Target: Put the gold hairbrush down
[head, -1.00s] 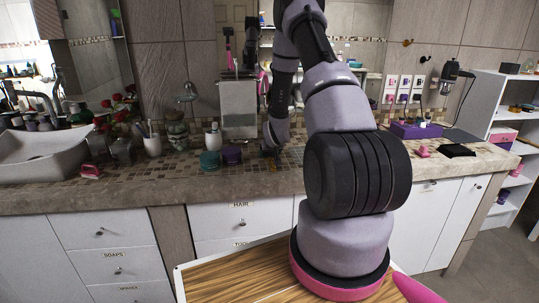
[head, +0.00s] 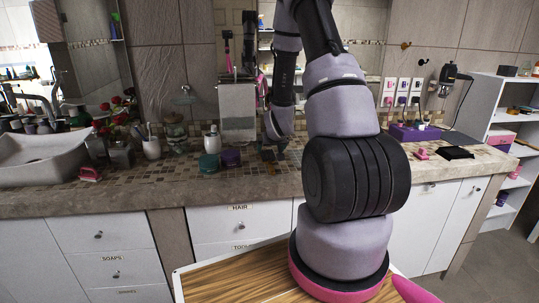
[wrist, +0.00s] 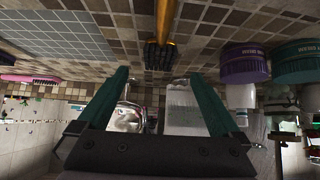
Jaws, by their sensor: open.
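The gold hairbrush (wrist: 166,22) lies on the tiled countertop (wrist: 210,45), at the top middle of the wrist view. Its dark bristled end (wrist: 160,55) points toward my gripper, and the top of the frame cuts off its handle. My gripper (wrist: 160,76) is open, with its two teal fingers spread and nothing between them. The brush looks apart from both fingers. In the head view my gripper (head: 272,153) is low over the counter, right of the purple jar, and mostly dark and small; I cannot make out the brush clearly there.
A purple jar (head: 231,157) and a teal jar (head: 209,164) stand just left of my gripper; both show in the wrist view. A grey mat-like patch (wrist: 55,38) lies beside the brush. A sink (head: 45,158) is far left, a purple box (head: 414,132) right.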

